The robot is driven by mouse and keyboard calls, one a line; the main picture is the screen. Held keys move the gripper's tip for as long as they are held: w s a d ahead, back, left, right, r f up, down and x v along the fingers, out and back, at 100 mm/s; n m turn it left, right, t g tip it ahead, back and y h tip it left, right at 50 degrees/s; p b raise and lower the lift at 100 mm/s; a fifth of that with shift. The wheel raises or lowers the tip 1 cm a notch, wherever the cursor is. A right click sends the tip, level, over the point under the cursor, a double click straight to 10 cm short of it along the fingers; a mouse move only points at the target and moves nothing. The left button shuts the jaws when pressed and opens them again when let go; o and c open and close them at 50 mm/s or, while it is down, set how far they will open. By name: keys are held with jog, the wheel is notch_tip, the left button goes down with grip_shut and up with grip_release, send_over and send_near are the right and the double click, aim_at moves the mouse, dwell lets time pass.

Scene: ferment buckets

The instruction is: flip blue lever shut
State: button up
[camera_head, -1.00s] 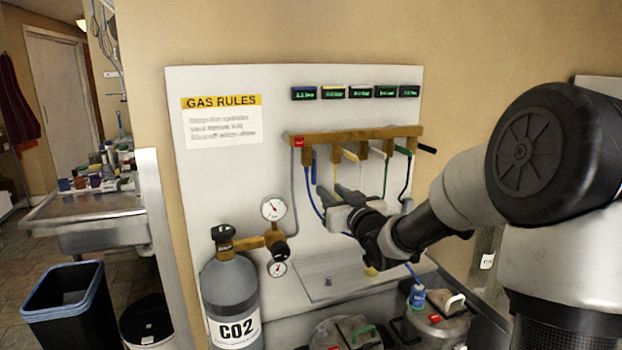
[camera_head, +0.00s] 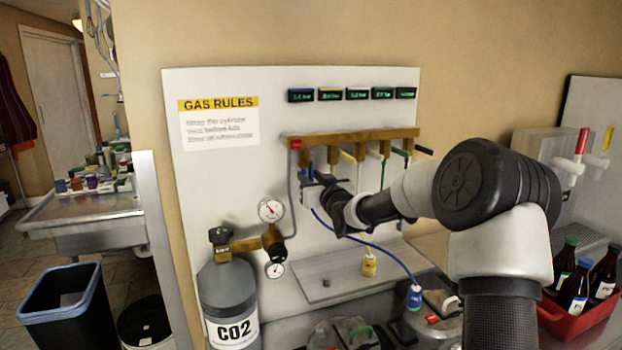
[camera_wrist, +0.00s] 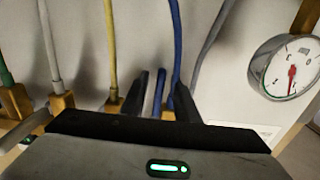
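The brass manifold (camera_head: 352,137) runs across the white board, with several coloured levers and hoses below it. The blue lever (camera_head: 311,168) is at its left end, partly hidden by my gripper (camera_head: 311,183). In the wrist view the blue lever (camera_wrist: 158,90) stands between the two black fingertips of my gripper (camera_wrist: 163,92), with a narrow gap on each side. The blue hose (camera_wrist: 177,40) passes behind the right-hand finger. My gripper is open around the lever and not seen closed on it. The lever's exact angle is hard to tell.
The yellow lever (camera_head: 347,156) is right beside the blue one, with white and green levers (camera_head: 400,153) farther right. A pressure gauge (camera_head: 271,210) and CO2 cylinder (camera_head: 228,291) stand to the left.

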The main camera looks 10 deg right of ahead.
grip_shut()
